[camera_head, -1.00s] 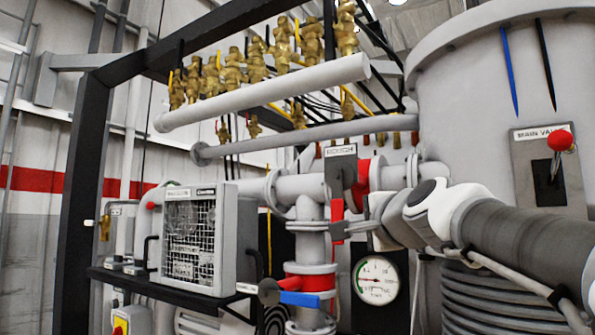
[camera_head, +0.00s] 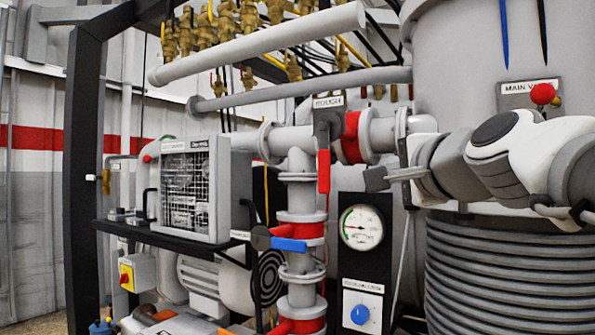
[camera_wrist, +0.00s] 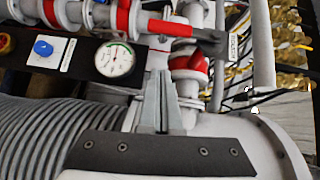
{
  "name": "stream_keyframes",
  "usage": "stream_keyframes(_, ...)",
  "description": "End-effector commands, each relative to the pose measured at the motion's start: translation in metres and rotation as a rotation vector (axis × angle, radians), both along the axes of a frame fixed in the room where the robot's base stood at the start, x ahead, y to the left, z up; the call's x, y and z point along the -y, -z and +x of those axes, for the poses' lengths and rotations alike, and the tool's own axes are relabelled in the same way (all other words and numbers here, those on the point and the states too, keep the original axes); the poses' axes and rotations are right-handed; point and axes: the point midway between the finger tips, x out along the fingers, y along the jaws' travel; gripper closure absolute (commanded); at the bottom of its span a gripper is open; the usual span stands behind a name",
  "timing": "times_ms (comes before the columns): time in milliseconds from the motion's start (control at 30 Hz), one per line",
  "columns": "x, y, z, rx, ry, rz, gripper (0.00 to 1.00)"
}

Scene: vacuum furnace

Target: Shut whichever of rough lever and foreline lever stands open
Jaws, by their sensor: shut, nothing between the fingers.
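The rough lever's red handle (camera_head: 323,171) hangs straight down below the ROUGH label (camera_head: 328,102), crosswise to its horizontal pipe. In the wrist view the same red handle (camera_wrist: 170,28) lies near the top, beyond my fingertips. The foreline lever's blue handle (camera_head: 288,245) points sideways to the right, crosswise to its vertical pipe; its small label is unreadable here. My gripper (camera_head: 376,179) is right of the red handle, apart from it, shut and empty. In the wrist view my gripper's fingers (camera_wrist: 160,75) are together with nothing between them.
A pressure gauge (camera_head: 361,227) and a blue knob (camera_head: 360,314) are on a black panel below my gripper. A large ribbed vessel (camera_head: 500,270) stands at right, with a red-knobbed main valve (camera_head: 543,94) above. A grilled box (camera_head: 188,190) stands on a shelf at left.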

Motion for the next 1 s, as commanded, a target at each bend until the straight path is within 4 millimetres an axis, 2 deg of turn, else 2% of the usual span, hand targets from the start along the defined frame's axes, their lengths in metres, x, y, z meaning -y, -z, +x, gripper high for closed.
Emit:
stream_keyframes(100, 0.003, -0.001, -0.015, 0.001, 0.001, -0.001, 1.00)
stream_keyframes(233, 0.005, 0.000, -0.023, 0.000, 0.001, -0.001, 1.00)
stream_keyframes(800, 0.005, 0.002, -0.026, -0.004, -0.001, -0.007, 1.00)
stream_keyframes(900, -0.001, 0.020, -0.029, -0.035, -0.019, -0.070, 1.00)
stream_keyframes(967, -0.007, 0.043, -0.034, -0.076, -0.043, -0.156, 1.00)
stream_keyframes(1000, -0.012, 0.064, -0.039, -0.114, -0.067, -0.232, 1.00)
